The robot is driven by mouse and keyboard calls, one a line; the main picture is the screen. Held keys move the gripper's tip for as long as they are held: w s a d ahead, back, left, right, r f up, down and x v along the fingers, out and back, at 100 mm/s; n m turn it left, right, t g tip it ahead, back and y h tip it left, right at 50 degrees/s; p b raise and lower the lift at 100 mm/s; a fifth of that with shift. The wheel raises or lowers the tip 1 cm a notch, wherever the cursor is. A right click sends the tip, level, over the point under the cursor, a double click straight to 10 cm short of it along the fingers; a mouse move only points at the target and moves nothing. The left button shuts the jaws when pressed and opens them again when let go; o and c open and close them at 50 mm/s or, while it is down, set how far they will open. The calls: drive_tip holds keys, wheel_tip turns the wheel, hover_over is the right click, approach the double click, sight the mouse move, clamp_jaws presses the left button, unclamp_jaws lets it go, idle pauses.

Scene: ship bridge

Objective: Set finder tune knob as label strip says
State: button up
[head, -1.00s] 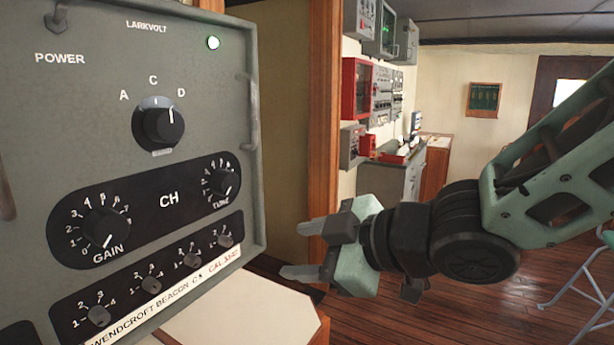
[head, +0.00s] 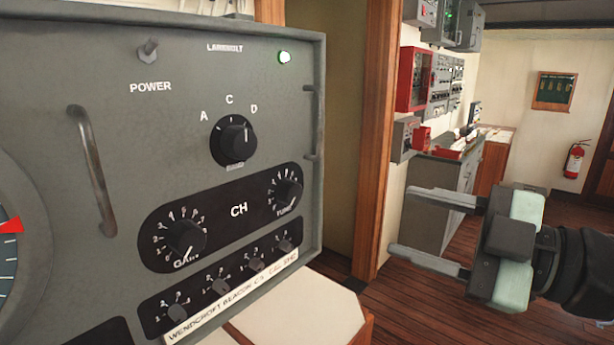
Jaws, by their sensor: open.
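The grey radio panel (head: 190,60) fills the left of the head view. Its TUNE knob (head: 287,193) is a small black knob at the right end of the black CH plate, with a number scale around it. The white label strip (head: 232,300) runs along the panel's bottom and reads roughly "WENDCROFT BEACON C3 CAL", with the last characters too small to be sure of. My gripper (head: 418,222) is open and empty, right of the panel and apart from it, its two fingers pointing left. Nothing hides the TUNE knob.
The GAIN knob (head: 187,239) is left of TUNE, the selector knob (head: 234,139) above, and several small knobs below. Metal handles (head: 92,170) stick out from the panel. A wooden post (head: 379,140) stands behind its right edge. A pale desk top (head: 300,318) lies below.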

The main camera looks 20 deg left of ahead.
sight(296, 194)
drive_tip(key=p+x, duration=0.2)
drive_tip(key=x, duration=0.5)
drive_tip(key=p+x, duration=0.3)
drive_tip(key=x, duration=0.5)
drive_tip(key=shift+a+f+p, duration=0.2)
drive_tip(key=shift+a+p, duration=0.1)
drive_tip(key=shift+a, duration=0.05)
drive_tip(key=c, duration=1)
